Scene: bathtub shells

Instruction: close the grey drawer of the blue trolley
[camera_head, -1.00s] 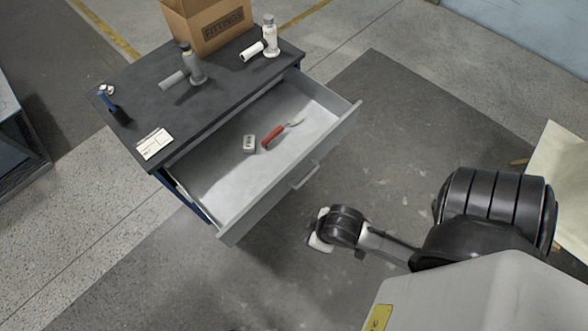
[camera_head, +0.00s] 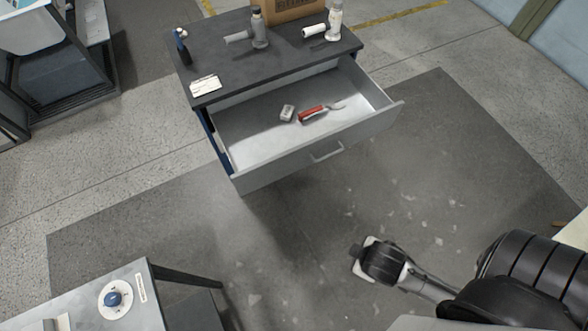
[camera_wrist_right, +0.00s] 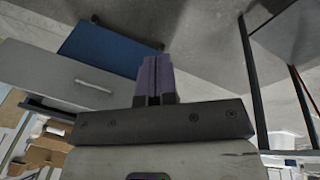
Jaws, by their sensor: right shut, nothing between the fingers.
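The blue trolley (camera_head: 207,118) has a dark top and stands at the upper middle of the head view. Its grey drawer (camera_head: 322,152) is pulled well out, with a bar handle (camera_head: 326,152) on its front. A red-handled tool (camera_head: 312,114) and a small light block (camera_head: 287,113) lie inside it. My right gripper (camera_head: 357,259) is below and right of the drawer front, apart from it. In the right wrist view its dark fingers (camera_wrist_right: 155,75) are together and empty, with the grey drawer front (camera_wrist_right: 60,78) and blue trolley body (camera_wrist_right: 108,46) beyond. My left gripper is not in view.
Bottles (camera_head: 259,28), a label card (camera_head: 205,85) and a cardboard box (camera_head: 290,8) stand or lie on the trolley top. A table with a saucer (camera_head: 115,299) is at lower left. Bare floor mat (camera_head: 440,150) lies around the drawer front.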

